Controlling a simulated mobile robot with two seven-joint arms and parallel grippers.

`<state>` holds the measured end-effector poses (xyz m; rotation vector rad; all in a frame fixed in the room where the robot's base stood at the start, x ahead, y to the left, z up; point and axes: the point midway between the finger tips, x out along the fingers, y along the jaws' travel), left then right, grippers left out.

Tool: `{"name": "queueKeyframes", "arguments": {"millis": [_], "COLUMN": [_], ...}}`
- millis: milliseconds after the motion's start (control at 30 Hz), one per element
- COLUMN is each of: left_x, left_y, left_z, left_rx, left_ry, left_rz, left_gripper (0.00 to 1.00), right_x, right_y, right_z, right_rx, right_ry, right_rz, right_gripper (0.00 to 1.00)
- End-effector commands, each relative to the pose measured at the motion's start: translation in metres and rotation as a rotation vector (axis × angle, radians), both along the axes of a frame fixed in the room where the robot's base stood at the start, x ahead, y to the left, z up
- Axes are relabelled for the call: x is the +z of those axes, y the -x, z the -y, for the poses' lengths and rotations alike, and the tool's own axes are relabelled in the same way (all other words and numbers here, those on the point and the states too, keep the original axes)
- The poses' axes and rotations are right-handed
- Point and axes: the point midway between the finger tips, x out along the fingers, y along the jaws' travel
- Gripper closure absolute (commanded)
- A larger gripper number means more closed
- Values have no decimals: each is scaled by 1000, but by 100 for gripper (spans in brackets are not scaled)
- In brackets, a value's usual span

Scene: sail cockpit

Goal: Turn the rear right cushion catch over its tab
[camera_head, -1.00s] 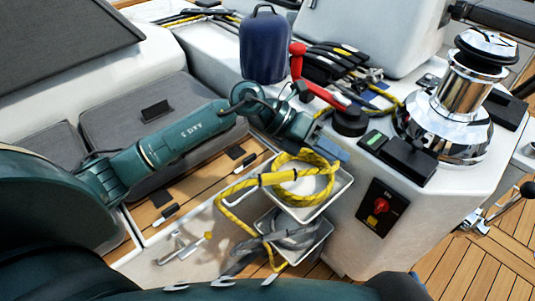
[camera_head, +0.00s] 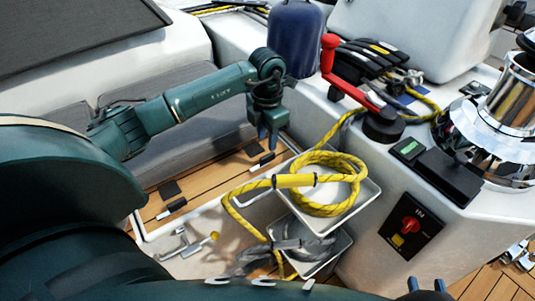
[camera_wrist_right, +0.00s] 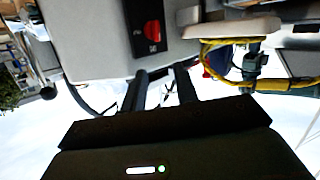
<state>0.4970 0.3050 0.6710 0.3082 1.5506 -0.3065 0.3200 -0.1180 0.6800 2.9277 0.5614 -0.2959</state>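The rear right cushion catch (camera_head: 262,160) looks like a small dark bar on the wooden seat base, at its right end in the head view. A flat dark tab (camera_head: 251,150) lies just behind it, and the bar appears beside the tab rather than across it. My left gripper (camera_head: 268,142) points down just above and behind them. Its two fingers appear slightly apart, with nothing visible between them. My right gripper (camera_head: 426,288) is at the bottom edge, far from the catch. In the right wrist view its fingers (camera_wrist_right: 164,82) are apart and empty.
A second dark tab (camera_head: 169,189) and bar (camera_head: 172,208) lie farther left on the wood. A yellow rope coil (camera_head: 318,183) sits in a white bin (camera_head: 362,200) right of the catch.

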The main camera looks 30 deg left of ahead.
Motion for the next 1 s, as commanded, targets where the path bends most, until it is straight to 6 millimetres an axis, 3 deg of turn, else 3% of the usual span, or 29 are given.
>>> {"name": "queueKeyframes", "arguments": {"millis": [100,333,733,1000], "left_x": [-27,-54,-59,-59], "left_y": [1,0,0,0], "left_z": [0,1,1,1], "left_rx": [1,-1,-1,-1], "left_ry": [1,2,2,2], "left_rz": [-3,0,1,1], "left_gripper": [67,67,68,90], "right_x": [-2,-1,1,1], "right_y": [-2,-3,-3,-3], "right_z": [-1,-3,-4,-4], "right_rx": [5,12,14,14], "right_ry": [-2,-6,-8,-8], "right_rz": [40,92,105,104], "right_gripper": [70,70,70,70]}}
